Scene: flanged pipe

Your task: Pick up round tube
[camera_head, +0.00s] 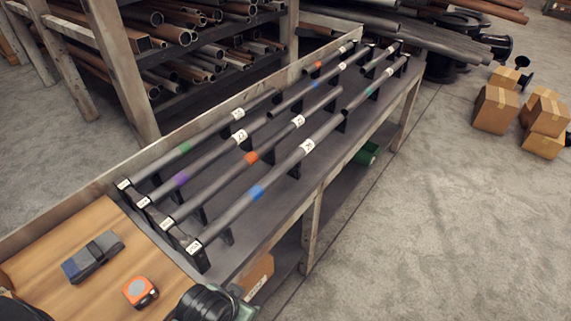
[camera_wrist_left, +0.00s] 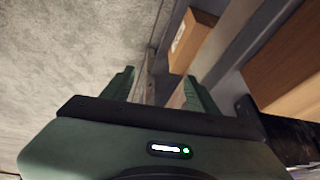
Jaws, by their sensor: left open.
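Several dark grey round tubes lie in parallel on black supports on a long bench in the head view. The near ones have a blue band (camera_head: 280,171), an orange band (camera_head: 274,139), a purple band (camera_head: 211,156) and a green band (camera_head: 211,130). Each carries a white label. More tubes (camera_head: 384,86) lie farther back. My left gripper (camera_wrist_left: 159,77) is open and empty in the left wrist view, low beside the bench front. In the head view, only part of my arm shows at the bottom edge; the fingers are hidden. My right gripper is out of view.
The bench's wooden top (camera_head: 105,275) holds a grey-blue case (camera_head: 92,257) and an orange tape measure (camera_head: 140,291). A cardboard box (camera_head: 257,273) sits on the lower shelf; a box (camera_wrist_left: 190,40) also shows in the wrist view. A pipe rack (camera_head: 130,70) stands behind.

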